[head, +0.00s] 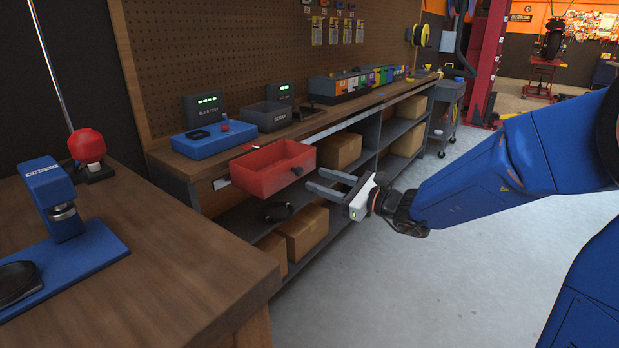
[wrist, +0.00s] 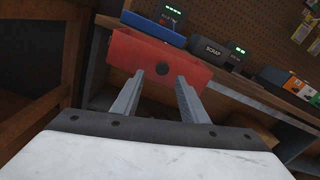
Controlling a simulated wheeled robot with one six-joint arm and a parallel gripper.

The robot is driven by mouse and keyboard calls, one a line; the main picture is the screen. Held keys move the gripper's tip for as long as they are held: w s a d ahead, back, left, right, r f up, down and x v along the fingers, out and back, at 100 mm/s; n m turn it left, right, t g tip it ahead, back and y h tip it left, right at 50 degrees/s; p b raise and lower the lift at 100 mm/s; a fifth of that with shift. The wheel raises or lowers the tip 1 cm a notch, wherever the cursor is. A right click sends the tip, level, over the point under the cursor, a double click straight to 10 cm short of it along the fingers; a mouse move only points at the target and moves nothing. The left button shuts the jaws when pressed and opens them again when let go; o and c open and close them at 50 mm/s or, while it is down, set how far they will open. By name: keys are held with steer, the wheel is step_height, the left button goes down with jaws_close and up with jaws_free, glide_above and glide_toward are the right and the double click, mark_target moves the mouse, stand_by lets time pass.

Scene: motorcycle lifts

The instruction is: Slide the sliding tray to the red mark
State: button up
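The sliding tray is an open red bin (head: 262,178) at the front edge of the long workbench, by a pale rail (head: 345,126). Its dark round knob (head: 297,171) faces my gripper. My gripper (head: 316,180) is open and empty, its two fingers pointing at the tray's front. In the wrist view the red tray (wrist: 125,62) is straight ahead, and the knob (wrist: 163,69) appears between the fingertips (wrist: 160,76). The fingers look a little short of the knob. I cannot clearly make out a red mark; a small red piece shows at the tray's back rim.
A blue tray (head: 213,140) and a grey SCRAP bin (head: 266,116) stand on the bench behind. Cardboard boxes (head: 303,232) sit on the shelves below. A wooden table (head: 165,265) with a blue press is at front left. The floor at right is clear.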

steer(key=v, duration=1.1)
steer(key=s+f+n+g+h, duration=0.2)
steer(key=s+f+n+g, duration=0.15)
steer(key=s+n, duration=0.5)
steer(key=s+f+n+g+h, duration=0.3)
steer(key=s+n+g, duration=0.15)
steer(key=s, duration=0.75)
steer(key=s+d+f+n+t+h, duration=0.1)
steer(key=s+d+n+h, duration=0.2)
steer(key=d, duration=0.5)
steer(key=s+d+f+n+t+h, duration=0.1)
steer(key=s+d+n+h, duration=0.3)
steer(key=d, duration=0.5)
steer(key=shift+s+d+n+h, duration=0.2)
steer(key=shift+n+h, duration=0.9)
steer(key=shift+h, duration=0.2)
